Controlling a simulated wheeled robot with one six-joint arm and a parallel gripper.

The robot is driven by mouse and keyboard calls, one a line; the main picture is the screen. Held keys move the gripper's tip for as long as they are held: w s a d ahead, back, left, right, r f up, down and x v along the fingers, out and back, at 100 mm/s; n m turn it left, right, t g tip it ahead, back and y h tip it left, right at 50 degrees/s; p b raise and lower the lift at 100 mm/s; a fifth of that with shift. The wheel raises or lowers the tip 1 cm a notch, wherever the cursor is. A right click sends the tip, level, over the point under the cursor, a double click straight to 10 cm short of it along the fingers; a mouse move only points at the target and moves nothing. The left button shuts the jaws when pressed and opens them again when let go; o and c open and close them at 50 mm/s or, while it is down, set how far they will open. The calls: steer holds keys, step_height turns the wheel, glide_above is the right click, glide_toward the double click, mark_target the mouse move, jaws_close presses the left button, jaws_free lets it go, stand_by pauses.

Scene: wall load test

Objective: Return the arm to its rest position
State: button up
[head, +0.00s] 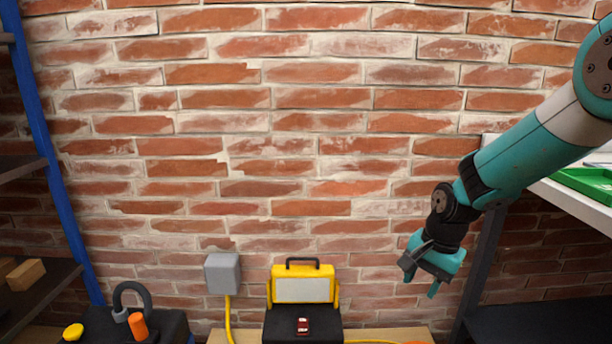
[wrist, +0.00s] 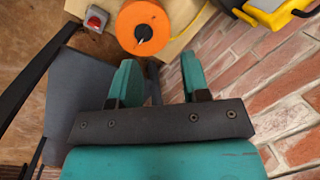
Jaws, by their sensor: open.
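My gripper (head: 421,284) hangs at the lower right of the head view, at the end of my teal and grey arm, in front of the brick wall. Its two teal fingers point down and stand apart. The wrist view shows the same fingers of my gripper (wrist: 157,78) spread with nothing between them. An orange disc-shaped thing (wrist: 142,16) lies beyond the fingertips, apart from them.
A yellow work lamp (head: 302,288) and a red object (head: 302,326) stand at the bottom centre. A grey box (head: 222,273) with a yellow cable is on the wall. Shelves with a blue post (head: 46,150) are left; a white bench (head: 572,196) with a green tray (head: 590,184) is right.

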steer(key=s+a+r+n+y, duration=0.1)
steer(key=s+a+r+n, duration=0.3)
steer(key=s, duration=0.5)
steer(key=s+a+r+n+y, duration=0.1)
steer(key=s+a+r+n, duration=0.1)
steer(key=s+r+n, duration=0.5)
steer(key=s+a+r+n, duration=0.2)
steer(key=s+r+n, duration=0.15)
steer(key=s, duration=0.65)
step_height(320, 180, up, 32)
steer(key=n+p, duration=0.1)
steer(key=p, duration=3.2)
steer(key=shift+s+a+r, duration=0.15)
steer(key=shift+s+r, duration=0.1)
steer(key=shift+s, duration=0.2)
